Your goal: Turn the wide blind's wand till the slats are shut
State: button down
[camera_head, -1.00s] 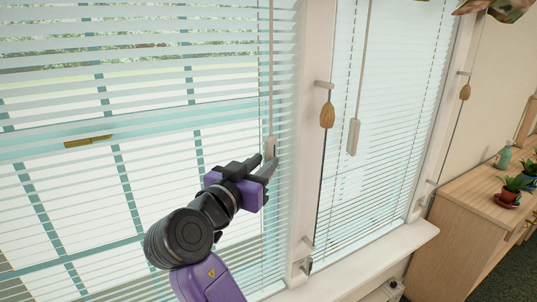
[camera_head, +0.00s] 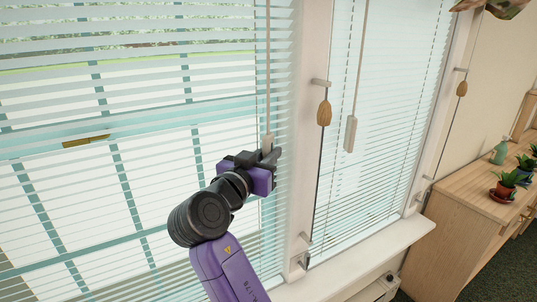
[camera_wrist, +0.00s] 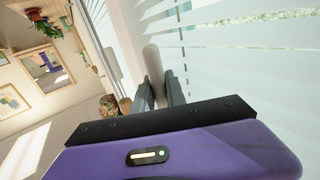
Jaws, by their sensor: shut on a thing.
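The wide blind (camera_head: 120,110) covers the large window on the left in the head view, with its slats open and the outdoors showing between them. Its wand (camera_head: 267,75) hangs near the blind's right edge and ends in a pale handle (camera_head: 267,142). My gripper (camera_head: 272,156) is at that handle, shut on its lower part. In the wrist view the pale handle (camera_wrist: 153,62) stands between my two dark fingers (camera_wrist: 160,92). The handle's lower end is hidden by the gripper.
A narrower blind (camera_head: 385,120) with its own wand (camera_head: 350,135) hangs to the right, past the white window post. A wooden cord tassel (camera_head: 324,113) hangs at the post. A windowsill (camera_head: 370,255) and a wooden cabinet with plants (camera_head: 480,200) are at the right.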

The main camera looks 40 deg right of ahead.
jog(key=n+t+y, duration=0.2)
jog(key=n+t, duration=0.1)
jog(key=t, duration=0.1)
jog(key=shift+r+y, duration=0.1)
jog(key=shift+y, duration=0.2)
jog(key=shift+n+t+y+p, duration=0.95)
jog(key=shift+n+t+y, duration=0.15)
jog(key=shift+t, duration=0.1)
jog(key=shift+n+t+y+p, duration=0.7)
jog(key=shift+n+y, duration=0.1)
jog(key=shift+y, duration=0.5)
jog(key=c, duration=1.6)
grip_release()
jog(key=shift+c, duration=0.2)
